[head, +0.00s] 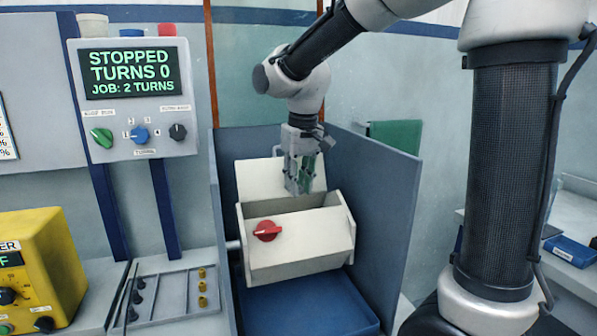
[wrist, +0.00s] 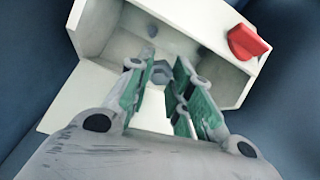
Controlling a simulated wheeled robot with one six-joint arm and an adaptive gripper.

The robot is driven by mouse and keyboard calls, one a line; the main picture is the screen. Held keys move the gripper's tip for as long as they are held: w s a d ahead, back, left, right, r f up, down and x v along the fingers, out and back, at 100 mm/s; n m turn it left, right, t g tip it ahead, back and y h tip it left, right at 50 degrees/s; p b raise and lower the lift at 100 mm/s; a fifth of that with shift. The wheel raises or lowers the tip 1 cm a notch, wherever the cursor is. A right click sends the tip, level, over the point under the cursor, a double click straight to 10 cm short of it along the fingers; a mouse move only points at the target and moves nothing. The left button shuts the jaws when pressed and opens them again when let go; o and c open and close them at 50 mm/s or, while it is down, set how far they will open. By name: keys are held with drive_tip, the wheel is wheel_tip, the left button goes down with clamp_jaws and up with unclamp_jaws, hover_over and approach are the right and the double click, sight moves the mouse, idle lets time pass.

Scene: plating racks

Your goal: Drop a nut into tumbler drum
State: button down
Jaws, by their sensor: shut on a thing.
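The tumbler drum (head: 300,240) is a cream angular box with a red knob (head: 267,230) on its front. Its top is open, and a cream panel stands up behind the opening. My gripper (head: 297,190) points down over the opening, with its tips at about rim level. In the wrist view, the green-padded fingers (wrist: 157,88) are closed on a grey hexagonal nut (wrist: 160,75), with the drum's inside (wrist: 190,55) beyond. The nut is not discernible in the head view.
Blue-grey walls (head: 375,200) flank the drum, with a blue tray (head: 310,308) below. A control panel (head: 135,95) reads STOPPED, TURNS 0, JOB: 2 TURNS. A rack (head: 175,300) with brass and dark pieces and a yellow box (head: 45,265) stand to the left.

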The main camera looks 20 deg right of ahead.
drive_tip(key=shift+f, duration=0.15)
drive_tip(key=c, duration=1.2)
unclamp_jaws()
wheel_tip(320, 180, up, 12)
drive_tip(key=s, duration=0.1)
drive_tip(key=shift+s+d, duration=0.15)
drive_tip(key=shift+s, duration=0.1)
drive_tip(key=shift+f, duration=0.1)
